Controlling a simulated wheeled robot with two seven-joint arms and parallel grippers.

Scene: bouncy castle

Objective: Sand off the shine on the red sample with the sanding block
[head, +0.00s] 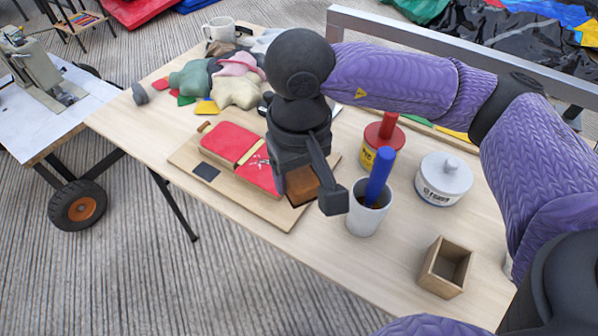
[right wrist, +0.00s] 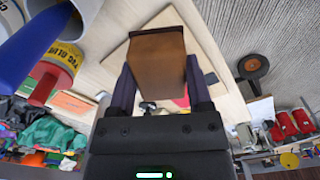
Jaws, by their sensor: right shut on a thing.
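The red sample (head: 228,139) lies flat on a wooden board (head: 188,158) at the middle of the table. A yellowish strip (head: 250,148) crosses it, and pale marks show on its right part. My right gripper (head: 318,188) is shut on the sanding block (head: 299,183), a brown block with a dark edge. The block also shows between the fingers in the right wrist view (right wrist: 157,68). It is at the right end of the sample, over the board. My gripper hides part of the sample's right end, and I cannot tell whether the block touches anything. My left gripper is not in view.
A white cup (head: 366,215) with a blue-handled tool stands close right of my gripper. Behind it are a red-topped tin (head: 384,140) and a white tub (head: 443,180). An open wooden box (head: 446,267) is at front right. Cloth scraps (head: 235,88) and a mug (head: 219,30) lie farther back.

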